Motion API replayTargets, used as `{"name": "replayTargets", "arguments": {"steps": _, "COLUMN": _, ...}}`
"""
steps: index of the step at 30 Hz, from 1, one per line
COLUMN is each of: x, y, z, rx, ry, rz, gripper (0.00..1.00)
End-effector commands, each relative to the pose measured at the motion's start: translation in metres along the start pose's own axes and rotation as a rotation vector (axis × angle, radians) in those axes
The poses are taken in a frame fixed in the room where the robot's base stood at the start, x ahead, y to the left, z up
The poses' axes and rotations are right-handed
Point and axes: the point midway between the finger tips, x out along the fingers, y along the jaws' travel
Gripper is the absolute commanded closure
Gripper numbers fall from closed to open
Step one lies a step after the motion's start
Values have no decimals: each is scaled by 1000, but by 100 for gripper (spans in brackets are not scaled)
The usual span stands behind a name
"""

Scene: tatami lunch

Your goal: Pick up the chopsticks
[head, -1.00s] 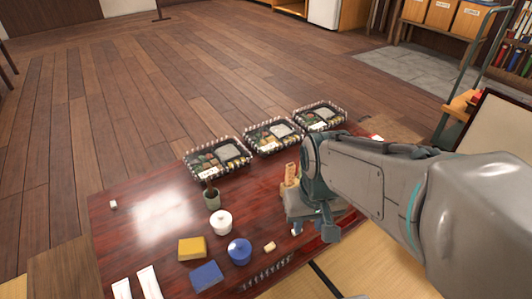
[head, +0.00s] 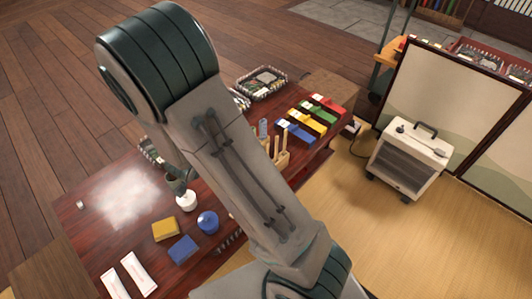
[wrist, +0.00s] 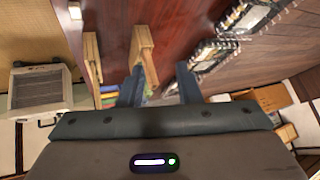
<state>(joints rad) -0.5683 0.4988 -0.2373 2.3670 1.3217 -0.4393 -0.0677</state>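I cannot clearly make out bare chopsticks in either view. Two long white paper-like sleeves, one of them (head: 138,273), lie at the near left of the dark red table (head: 85,235) in the head view; their contents are hidden. My gripper (wrist: 159,88) is open in the wrist view, its two dark fingers apart with nothing held between them. A light wooden piece (wrist: 146,50) stands just beyond the left finger; I cannot tell whether they touch. My forearm hides the gripper in the head view.
A wooden stand (head: 280,152) shows beside my arm, with blue (head: 295,131), yellow (head: 307,121), green and red boxes behind it. Yellow (head: 165,229) and blue (head: 183,249) blocks and a blue pot (head: 207,222) stand near the sleeves. A white heater (head: 410,158) is at right.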

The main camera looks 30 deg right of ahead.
Motion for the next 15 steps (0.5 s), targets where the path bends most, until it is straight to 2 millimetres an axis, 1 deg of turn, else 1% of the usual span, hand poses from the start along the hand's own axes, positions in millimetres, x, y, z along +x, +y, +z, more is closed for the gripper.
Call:
{"name": "replayTargets", "arguments": {"steps": 1, "x": -1, "y": 10, "z": -6, "rx": 9, "ry": 79, "rz": 68, "gripper": 69}}
{"name": "replayTargets", "arguments": {"steps": 4, "x": -1, "y": 34, "z": -17, "rx": 36, "ry": 242, "rz": 191, "gripper": 69}}
{"name": "replayTargets", "arguments": {"steps": 6, "x": -6, "y": 49, "z": -23, "rx": 45, "ry": 345, "rz": 262, "gripper": 69}}
{"name": "replayTargets", "arguments": {"steps": 9, "x": -14, "y": 66, "z": -31, "rx": 51, "ry": 462, "rz": 340, "gripper": 69}}
{"name": "replayTargets", "arguments": {"steps": 12, "x": -21, "y": 76, "z": -35, "rx": 53, "ry": 535, "rz": 388, "gripper": 69}}
{"name": "replayTargets", "arguments": {"steps": 15, "x": -19, "y": 83, "z": -39, "rx": 56, "ry": 570, "rz": 411, "gripper": 69}}
